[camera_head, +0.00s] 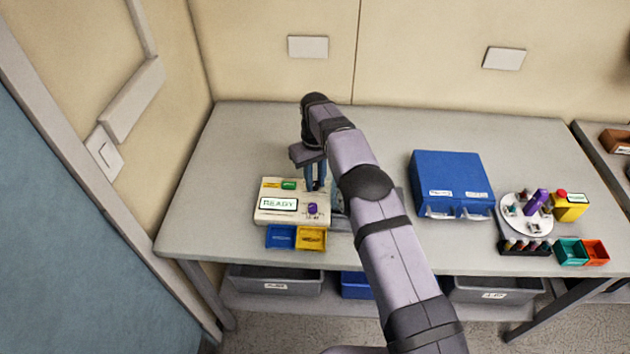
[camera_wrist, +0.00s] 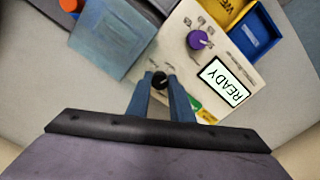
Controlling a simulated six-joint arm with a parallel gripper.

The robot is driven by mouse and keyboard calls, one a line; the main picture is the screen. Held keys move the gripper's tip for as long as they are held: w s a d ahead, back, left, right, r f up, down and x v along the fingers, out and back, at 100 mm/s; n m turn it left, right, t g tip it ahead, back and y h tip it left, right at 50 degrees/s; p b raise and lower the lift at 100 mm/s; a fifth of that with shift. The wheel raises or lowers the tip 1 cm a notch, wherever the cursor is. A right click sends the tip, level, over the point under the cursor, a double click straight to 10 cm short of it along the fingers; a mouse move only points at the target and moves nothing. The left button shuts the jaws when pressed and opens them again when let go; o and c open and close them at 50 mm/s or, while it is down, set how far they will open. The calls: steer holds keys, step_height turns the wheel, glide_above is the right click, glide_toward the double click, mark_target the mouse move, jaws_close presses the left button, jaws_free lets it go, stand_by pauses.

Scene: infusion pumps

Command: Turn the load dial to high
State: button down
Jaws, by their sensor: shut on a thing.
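A cream pump console (camera_head: 264,214) stands on the left part of the table, with a screen (camera_head: 278,204) reading READY. In the wrist view, my gripper (camera_wrist: 160,86) has its two blue fingers on either side of a small black dial (camera_wrist: 160,79) on the console, shut on it. A purple dial (camera_wrist: 199,40) with a white mark stands beside it, free of the fingers; it also shows in the head view (camera_head: 312,208). My gripper (camera_head: 316,183) points down at the console's back right. The dial markings are too small to read.
A blue bin (camera_head: 281,237) and a yellow bin (camera_head: 311,238) sit at the console's front. A bluish flat block (camera_wrist: 110,38) and a red knob (camera_wrist: 70,5) lie close by. A blue case (camera_head: 450,180) and a white round tray (camera_head: 516,222) stand to the right.

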mark_target(315, 184)
steer(key=shift+r+n, duration=0.1)
steer(key=shift+n, duration=1.5)
steer(key=c, duration=1.6)
jaws_free()
steer(key=shift+o, duration=0.2)
steer(key=shift+w+r+b, duration=0.1)
steer(key=shift+r+b, duration=0.35)
steer(key=shift+r, duration=3.2)
